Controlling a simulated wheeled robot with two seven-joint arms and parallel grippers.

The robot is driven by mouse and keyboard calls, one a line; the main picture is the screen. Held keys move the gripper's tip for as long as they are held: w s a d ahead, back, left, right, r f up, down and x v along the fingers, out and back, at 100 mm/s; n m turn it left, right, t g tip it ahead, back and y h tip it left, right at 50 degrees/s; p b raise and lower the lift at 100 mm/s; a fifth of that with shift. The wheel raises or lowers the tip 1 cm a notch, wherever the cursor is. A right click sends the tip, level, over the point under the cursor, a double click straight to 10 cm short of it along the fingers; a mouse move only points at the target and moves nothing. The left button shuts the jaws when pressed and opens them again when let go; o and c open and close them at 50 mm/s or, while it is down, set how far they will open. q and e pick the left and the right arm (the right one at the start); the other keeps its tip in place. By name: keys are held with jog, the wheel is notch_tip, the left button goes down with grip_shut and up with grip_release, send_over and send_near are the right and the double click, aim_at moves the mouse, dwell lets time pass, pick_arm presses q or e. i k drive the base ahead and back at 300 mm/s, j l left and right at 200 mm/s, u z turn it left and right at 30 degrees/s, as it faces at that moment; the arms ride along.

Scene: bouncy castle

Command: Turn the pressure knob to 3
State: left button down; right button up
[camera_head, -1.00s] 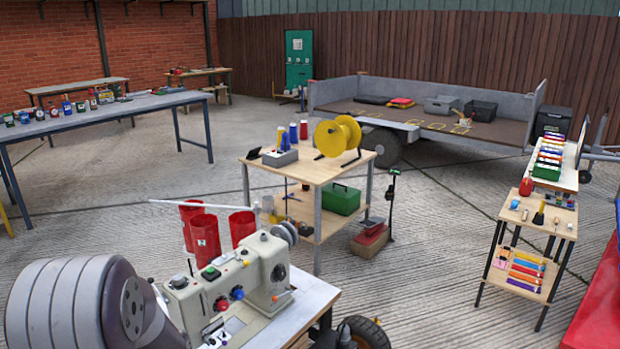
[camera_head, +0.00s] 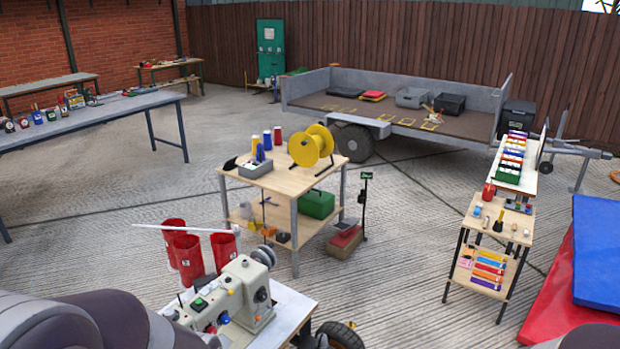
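A beige sewing machine (camera_head: 246,290) stands on a white-topped table (camera_head: 292,309) at the bottom, left of centre. A small red knob (camera_head: 210,329) and a blue knob (camera_head: 224,318) show on its front, and a dark round dial (camera_head: 261,295) is on its end. A green button sits on its top. No number or pressure marking is readable, so I cannot tell which of these is the pressure knob. Grey parts of my own arms show at the bottom left and a little at the bottom right. Neither gripper is in view.
Red bins (camera_head: 188,259) stand just behind the machine. A wooden table (camera_head: 283,180) with a yellow reel (camera_head: 311,147) is beyond. A shelf stand (camera_head: 498,226) and red and blue mats (camera_head: 599,252) are right.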

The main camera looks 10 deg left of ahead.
aim_at(169, 313)
jog(key=u, duration=1.25)
jog(key=l, duration=0.95)
jog(key=i+l+z, duration=0.1)
jog(key=l, duration=0.85)
jog(key=i+l, duration=0.1)
jog(key=i, duration=0.85)
